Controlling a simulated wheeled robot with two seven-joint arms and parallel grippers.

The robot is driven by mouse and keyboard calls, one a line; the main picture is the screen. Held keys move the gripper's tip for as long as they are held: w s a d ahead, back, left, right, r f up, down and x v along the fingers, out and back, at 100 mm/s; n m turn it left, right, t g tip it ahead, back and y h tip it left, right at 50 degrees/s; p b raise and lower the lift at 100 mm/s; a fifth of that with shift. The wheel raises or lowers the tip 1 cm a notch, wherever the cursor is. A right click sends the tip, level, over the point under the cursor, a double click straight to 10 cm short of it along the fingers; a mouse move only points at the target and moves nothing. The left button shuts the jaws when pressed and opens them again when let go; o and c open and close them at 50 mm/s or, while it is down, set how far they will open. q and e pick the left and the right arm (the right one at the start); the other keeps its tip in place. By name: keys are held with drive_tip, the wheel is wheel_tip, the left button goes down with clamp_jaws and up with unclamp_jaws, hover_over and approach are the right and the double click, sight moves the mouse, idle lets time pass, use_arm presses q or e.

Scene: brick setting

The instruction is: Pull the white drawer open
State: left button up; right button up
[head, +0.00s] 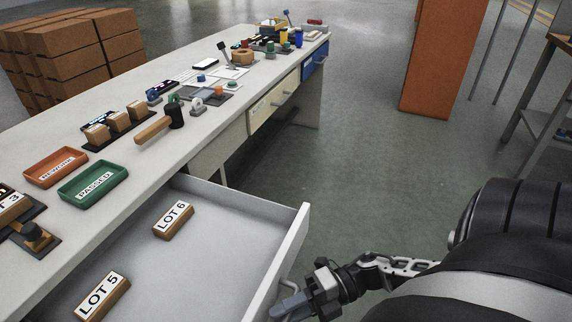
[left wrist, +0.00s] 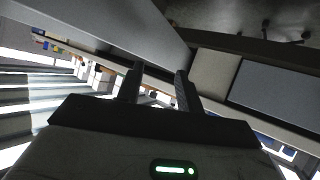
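The white drawer (head: 305,222) is pulled far out of the near end of the bench in the head view. Its pale interior shows, and the bottom of the picture cuts it off. My right gripper (head: 288,306), its arm coming in from the right, is at the drawer's handle (head: 294,285) on the outer side of the front. Its fingers overlap the handle; whether they are closed around it is not clear. My left gripper (left wrist: 157,85) shows only in the left wrist view, fingers apart with nothing seen held between them.
Blocks marked LOT 6 (head: 173,220) and LOT 5 (head: 103,296) lie inside the drawer. A cream drawer (head: 272,104) and a blue drawer (head: 314,61) farther along are shut. Trays, a mallet (head: 160,125) and small parts cover the bench top (head: 150,185). Floor beyond the drawer is clear.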

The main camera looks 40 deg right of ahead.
idle(0.3)
drive_tip(key=shift+d, duration=0.2)
drive_tip(key=v, duration=1.5)
drive_tip(key=shift+s+d, duration=0.25)
drive_tip(key=shift+r, duration=0.1)
